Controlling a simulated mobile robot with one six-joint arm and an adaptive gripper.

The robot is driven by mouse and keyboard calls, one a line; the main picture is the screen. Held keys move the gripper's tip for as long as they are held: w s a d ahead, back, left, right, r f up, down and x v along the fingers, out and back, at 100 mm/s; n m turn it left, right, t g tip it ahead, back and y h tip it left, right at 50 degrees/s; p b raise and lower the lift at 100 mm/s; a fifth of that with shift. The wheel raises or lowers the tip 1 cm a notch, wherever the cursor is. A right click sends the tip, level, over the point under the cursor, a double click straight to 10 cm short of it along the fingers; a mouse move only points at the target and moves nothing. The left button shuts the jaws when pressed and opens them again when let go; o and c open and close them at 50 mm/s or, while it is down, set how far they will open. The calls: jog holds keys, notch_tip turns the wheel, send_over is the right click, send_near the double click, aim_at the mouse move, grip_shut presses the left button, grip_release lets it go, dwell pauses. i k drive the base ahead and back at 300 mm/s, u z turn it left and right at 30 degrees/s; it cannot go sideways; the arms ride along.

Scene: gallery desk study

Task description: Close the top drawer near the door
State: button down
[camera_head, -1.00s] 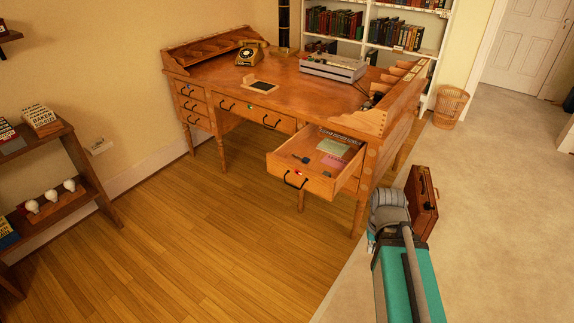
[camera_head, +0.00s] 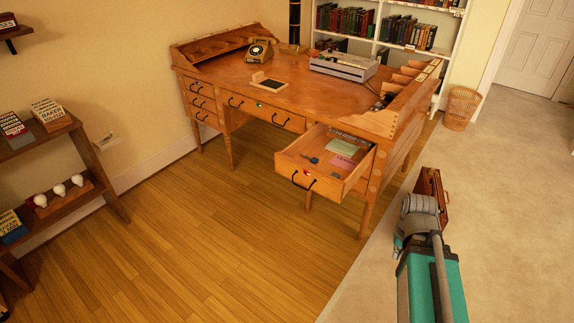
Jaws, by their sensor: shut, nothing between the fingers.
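The open top drawer (camera_head: 322,186) is on the right side of the wooden desk (camera_head: 338,101), the side toward the door (camera_head: 536,50). It is pulled well out and holds papers, a pink note and small dark items. Its front has a black handle and a small red spot. My arm reaches in from the lower right, to the right of the drawer and apart from it in the picture. My gripper's fingers cannot be made out; the grey wrist joints and teal link hide that area.
A brown briefcase (camera_head: 432,197) stands on the carpet behind my arm. A wicker basket (camera_head: 462,108) is near the door. A dark shelf (camera_head: 62,195) with books and bulbs stands at left. The wooden floor (camera_head: 210,235) before the desk is clear.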

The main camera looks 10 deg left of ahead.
aim_at(289, 163)
jog(key=z, duration=0.05)
jog(key=i, duration=1)
jog(key=u, duration=0.05)
